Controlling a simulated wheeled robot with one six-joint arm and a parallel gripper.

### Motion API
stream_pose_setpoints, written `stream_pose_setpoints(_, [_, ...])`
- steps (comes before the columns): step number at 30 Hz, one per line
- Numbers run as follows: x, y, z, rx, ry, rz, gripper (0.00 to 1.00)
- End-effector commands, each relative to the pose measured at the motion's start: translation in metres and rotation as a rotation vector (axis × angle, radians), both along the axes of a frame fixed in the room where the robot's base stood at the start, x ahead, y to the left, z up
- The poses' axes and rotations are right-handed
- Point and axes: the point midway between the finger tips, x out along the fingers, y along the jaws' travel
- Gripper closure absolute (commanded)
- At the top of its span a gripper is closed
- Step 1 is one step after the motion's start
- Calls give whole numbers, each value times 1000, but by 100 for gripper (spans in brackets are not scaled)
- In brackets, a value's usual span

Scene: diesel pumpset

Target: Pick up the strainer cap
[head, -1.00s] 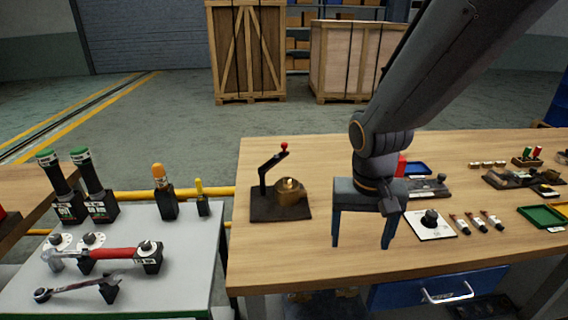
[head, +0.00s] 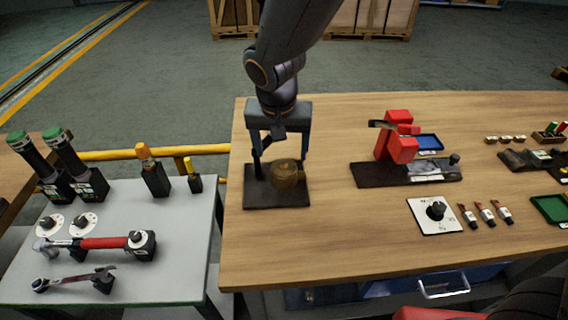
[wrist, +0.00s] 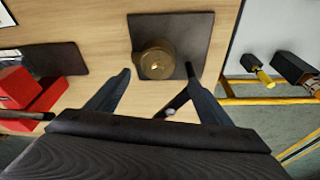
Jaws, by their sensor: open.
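The strainer cap appears to be the round brass piece (head: 285,174) on a dark base plate (head: 262,203) at the left of the wooden bench. In the wrist view the brass piece (wrist: 157,61) sits beyond my fingertips, between their lines. My gripper (head: 279,155) is open and empty above the back of the plate, its fingers pointing down. In the wrist view my gripper (wrist: 158,78) has its two fingers spread wide. The black lever beside the brass piece is partly hidden by my gripper in the head view.
A red clamp-like device (head: 398,140) stands right of the brass piece, with a dial card (head: 436,215) in front of it. Bare wood lies between the plate and the red device.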

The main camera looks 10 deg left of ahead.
Motion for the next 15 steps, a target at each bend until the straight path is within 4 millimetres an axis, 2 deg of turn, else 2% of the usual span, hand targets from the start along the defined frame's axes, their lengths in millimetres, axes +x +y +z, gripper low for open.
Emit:
stream_pose_setpoints(9, [8, -6, -36, -1, 2, -4, 26])
stream_pose_setpoints(15, [11, -6, -46, 1, 1, -5, 26])
